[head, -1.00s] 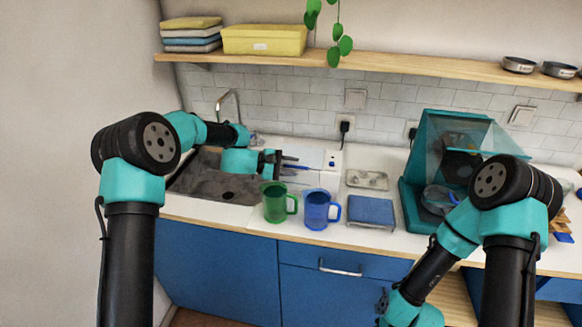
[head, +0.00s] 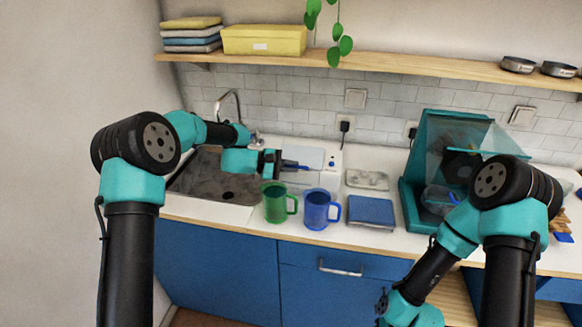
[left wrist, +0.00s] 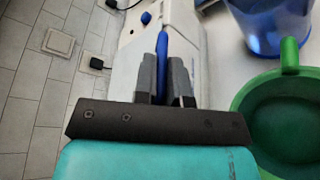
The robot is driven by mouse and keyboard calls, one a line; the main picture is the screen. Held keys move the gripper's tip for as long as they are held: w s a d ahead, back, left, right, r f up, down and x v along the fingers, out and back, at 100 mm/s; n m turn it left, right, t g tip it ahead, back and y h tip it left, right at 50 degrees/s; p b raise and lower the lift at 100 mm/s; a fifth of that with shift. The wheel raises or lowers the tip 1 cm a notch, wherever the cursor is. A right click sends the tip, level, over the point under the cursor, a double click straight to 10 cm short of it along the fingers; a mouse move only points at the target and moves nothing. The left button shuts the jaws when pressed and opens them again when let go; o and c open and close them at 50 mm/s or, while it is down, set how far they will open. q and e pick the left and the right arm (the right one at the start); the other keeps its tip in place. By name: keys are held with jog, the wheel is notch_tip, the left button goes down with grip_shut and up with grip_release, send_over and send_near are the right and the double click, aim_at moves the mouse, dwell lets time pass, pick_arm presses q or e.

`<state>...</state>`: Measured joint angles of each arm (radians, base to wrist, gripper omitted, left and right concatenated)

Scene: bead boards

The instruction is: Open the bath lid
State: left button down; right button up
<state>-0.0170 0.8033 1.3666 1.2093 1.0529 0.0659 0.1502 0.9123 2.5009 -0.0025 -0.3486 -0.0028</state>
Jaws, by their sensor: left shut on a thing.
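The bath (head: 331,172) is a white box on the counter behind the mugs, with a small blue knob on its right part. Its pale lid (head: 312,155) looks flat and closed. A blue handle (head: 303,167) sticks out at the lid's left front. My left gripper (head: 290,165) reaches over from the sink side and is shut on this handle. In the left wrist view the handle (left wrist: 162,50) stands between the two grey fingers, and the bath's white body (left wrist: 140,50) lies beyond.
A green mug (head: 277,204) and a blue mug (head: 318,210) stand close in front of the bath. A grey tray (head: 367,179) and a blue pad (head: 370,211) lie to the right. The dark sink (head: 205,178) is to the left.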

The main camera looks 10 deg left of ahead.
pick_arm(q)
jog(key=shift+r, duration=0.15)
jog(key=r+n, duration=0.1)
jog(key=r, duration=0.1)
jog(key=w+r+n+g, duration=0.1)
jog(key=r, duration=0.1)
jog(key=w+r+n+y, duration=0.1)
jog(key=r, duration=0.1)
jog(key=shift+w+d+g, duration=0.1)
jog(key=shift+w+g, duration=0.1)
jog(key=shift+g, duration=0.1)
jog(key=shift+w+r+n+g, duration=0.3)
jog(key=shift+w+r+n, duration=0.15)
jog(key=shift+r, duration=0.25)
jog(key=shift+w+d+r, duration=0.1)
jog(key=shift+w+r, duration=0.4)
jog(key=shift+r, duration=0.15)
